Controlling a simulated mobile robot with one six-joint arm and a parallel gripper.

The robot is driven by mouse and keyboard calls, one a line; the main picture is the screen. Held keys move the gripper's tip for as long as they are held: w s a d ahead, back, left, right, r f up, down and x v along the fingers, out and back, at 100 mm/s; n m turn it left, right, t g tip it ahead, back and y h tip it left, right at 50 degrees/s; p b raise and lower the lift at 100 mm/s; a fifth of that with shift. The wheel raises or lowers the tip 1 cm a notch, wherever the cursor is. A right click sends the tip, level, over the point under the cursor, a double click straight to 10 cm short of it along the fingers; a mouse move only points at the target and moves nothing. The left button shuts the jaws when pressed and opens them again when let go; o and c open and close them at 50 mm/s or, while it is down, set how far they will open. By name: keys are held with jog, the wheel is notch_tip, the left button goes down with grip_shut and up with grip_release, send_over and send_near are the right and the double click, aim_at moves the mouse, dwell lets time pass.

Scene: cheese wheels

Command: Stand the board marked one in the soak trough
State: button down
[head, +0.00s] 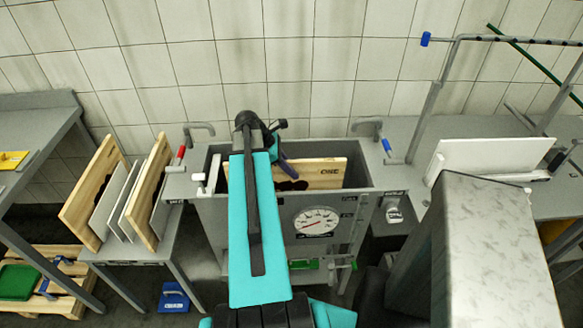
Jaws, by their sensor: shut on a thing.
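The wooden board marked ONE (325,174) is upright, long side level, within the opening of the grey soak trough (213,213). Its top edge stands above the rim and its lower part is hidden behind the front wall. I cannot tell whether it touches the bottom. A dark stain shows on its face. My gripper (283,160) is at the board's upper edge, left of the lettering, shut on it. My teal arm covers the board's left part and most of the gripper.
A rack at left (130,252) holds several wooden and white boards upright. Taps with a red handle (181,154) and a blue handle (387,147) flank the trough. A grey metal block (495,250) stands front right.

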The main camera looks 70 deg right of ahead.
aim_at(291, 183)
jog(key=shift+f+b, duration=1.1)
jog(key=shift+f, duration=2.25)
jog(key=c, duration=1.6)
grip_release()
jog(key=shift+c, duration=0.2)
jog(key=shift+f, duration=0.1)
jog(key=shift+b+v, duration=1)
jog(key=shift+v, duration=5.95)
jog(key=shift+s, duration=0.1)
